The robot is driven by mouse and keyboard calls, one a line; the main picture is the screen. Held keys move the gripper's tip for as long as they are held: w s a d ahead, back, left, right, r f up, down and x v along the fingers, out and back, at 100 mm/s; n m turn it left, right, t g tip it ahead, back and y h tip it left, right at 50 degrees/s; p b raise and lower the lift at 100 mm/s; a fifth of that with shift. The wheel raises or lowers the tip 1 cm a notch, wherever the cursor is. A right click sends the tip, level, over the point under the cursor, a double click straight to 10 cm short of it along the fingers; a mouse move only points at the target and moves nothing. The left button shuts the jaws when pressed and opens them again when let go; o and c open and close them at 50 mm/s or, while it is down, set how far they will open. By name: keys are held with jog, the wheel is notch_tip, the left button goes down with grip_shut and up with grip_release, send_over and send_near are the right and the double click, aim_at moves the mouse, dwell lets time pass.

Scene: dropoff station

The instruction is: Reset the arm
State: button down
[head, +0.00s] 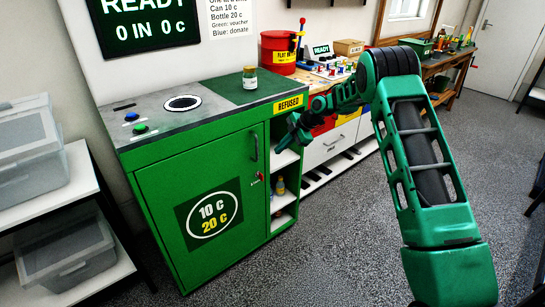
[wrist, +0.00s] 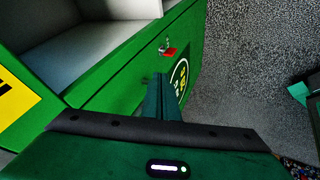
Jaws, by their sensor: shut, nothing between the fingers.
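My arm reaches from the right of the head view toward the green cabinet. My gripper (head: 291,136) hangs in front of the cabinet's open shelf side, below the yellow "REFUSED" label. In the wrist view the fingers of my gripper (wrist: 163,100) lie together, shut and empty. They point toward the green cabinet door (head: 200,185), and I cannot tell the exact gap to it.
A jar (head: 250,83) stands on the cabinet's green top. A key with a red tag (wrist: 169,51) sits in the door. A bottle (head: 280,187) stands on a lower shelf. Grey bins (head: 30,150) stand at left. Speckled floor (head: 325,245) is clear in front.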

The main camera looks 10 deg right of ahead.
jog(key=s+d+r+m+h, duration=0.2)
jog(key=s+d+r+m, duration=0.4)
jog(key=s+d+r, duration=0.4)
jog(key=s+d+r+m+h, duration=0.3)
jog(key=s+d+r+m, duration=0.5)
jog(key=s, duration=0.4)
jog(key=s+d+m+g, duration=0.1)
jog(key=s+m, duration=0.6)
jog(key=s, duration=1.2)
jog(key=s+d+m+g+h, duration=0.1)
jog(key=s+m, duration=0.6)
jog(key=s, duration=1.3)
jog(key=d+f+g, duration=0.1)
jog(key=d, duration=0.1)
jog(key=shift+d, duration=0.4)
jog(key=shift+w+f, duration=0.2)
jog(key=shift+w, duration=0.5)
